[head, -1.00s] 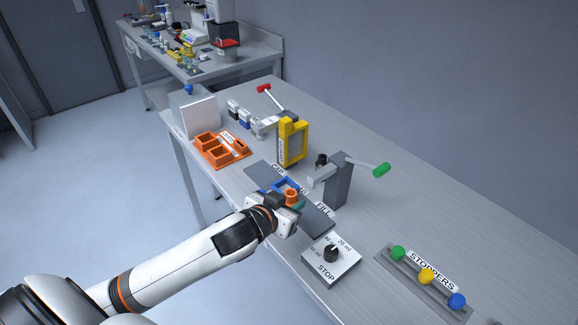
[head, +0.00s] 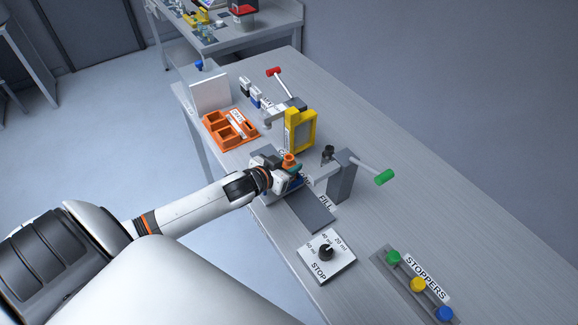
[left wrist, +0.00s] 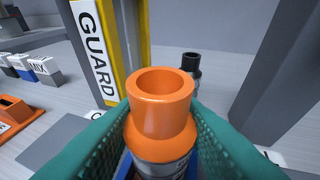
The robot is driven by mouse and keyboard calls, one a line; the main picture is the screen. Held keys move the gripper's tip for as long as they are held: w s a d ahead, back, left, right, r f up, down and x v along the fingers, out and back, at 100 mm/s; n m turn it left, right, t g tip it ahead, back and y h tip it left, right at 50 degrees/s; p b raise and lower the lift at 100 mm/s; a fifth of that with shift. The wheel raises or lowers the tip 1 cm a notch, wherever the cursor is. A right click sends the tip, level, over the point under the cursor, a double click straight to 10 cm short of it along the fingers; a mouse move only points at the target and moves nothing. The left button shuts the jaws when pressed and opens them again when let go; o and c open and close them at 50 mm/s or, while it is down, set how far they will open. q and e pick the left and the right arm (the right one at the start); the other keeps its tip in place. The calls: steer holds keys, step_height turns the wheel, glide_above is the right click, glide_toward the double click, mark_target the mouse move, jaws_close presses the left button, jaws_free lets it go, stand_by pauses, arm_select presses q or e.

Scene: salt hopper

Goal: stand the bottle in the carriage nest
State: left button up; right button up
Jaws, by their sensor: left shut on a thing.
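The bottle has an orange neck (head: 289,158) and stands upright between the green fingers of my left gripper (head: 288,170), which is shut on it. In the left wrist view the bottle's open orange mouth (left wrist: 160,85) faces the camera, with a grey body below. The blue carriage nest (head: 296,184) is mostly hidden by the gripper. Blue edges show low beside the bottle in the left wrist view, so the bottle is over or in the nest. I cannot tell whether its base is seated. My right gripper is not in view.
The yellow guard (head: 300,131) stands just behind the gripper. The grey fill post (head: 342,177) with its green-handled lever (head: 384,177) stands close to the right. An orange tray (head: 230,129) is at the left. The dial box (head: 327,256) and stoppers rack (head: 399,277) are nearer.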

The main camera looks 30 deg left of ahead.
arm_select(q)
steer(key=shift+f, duration=0.55)
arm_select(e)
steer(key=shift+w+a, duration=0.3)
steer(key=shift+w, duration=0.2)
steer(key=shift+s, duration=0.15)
arm_select(q)
steer(key=o, duration=0.9)
steer(key=shift+f, duration=0.1)
steer(key=shift+o, duration=0.3)
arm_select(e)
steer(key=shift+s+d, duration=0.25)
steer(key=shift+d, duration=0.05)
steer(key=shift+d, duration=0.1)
arm_select(q)
steer(key=b+v, duration=0.1)
steer(key=v, duration=0.9)
steer(key=shift+s, duration=0.15)
steer(key=shift+v, duration=0.95)
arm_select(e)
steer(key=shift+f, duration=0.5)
